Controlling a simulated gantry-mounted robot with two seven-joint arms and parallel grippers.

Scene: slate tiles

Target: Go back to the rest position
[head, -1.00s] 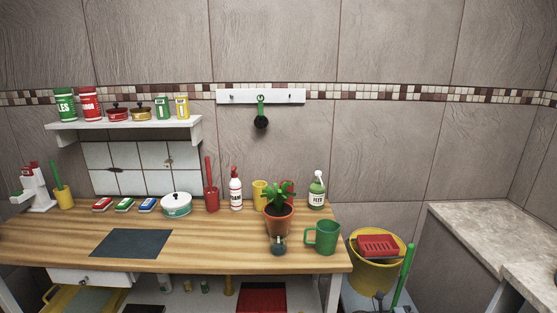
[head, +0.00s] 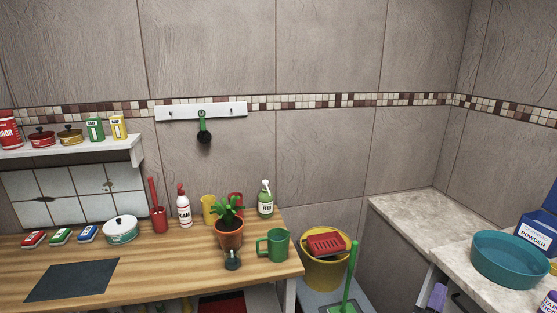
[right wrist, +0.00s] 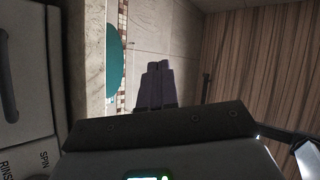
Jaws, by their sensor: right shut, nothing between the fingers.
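My right gripper (head: 438,294) shows at the lower right of the head view, as purple-grey fingers in front of the pale counter's front edge. In the right wrist view its two fingers (right wrist: 158,76) lie side by side, shut, with nothing between them. No object touches the fingertips there. My left gripper is in neither view.
The pale stone counter (head: 408,213) holds a teal basin (head: 510,260) and a blue powder box (head: 538,232). A yellow bucket (head: 325,272) with a red brush stands left of it, beside a green-handled tool (head: 350,278). The wooden worktop (head: 165,268) carries a potted plant and a green mug (head: 278,245).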

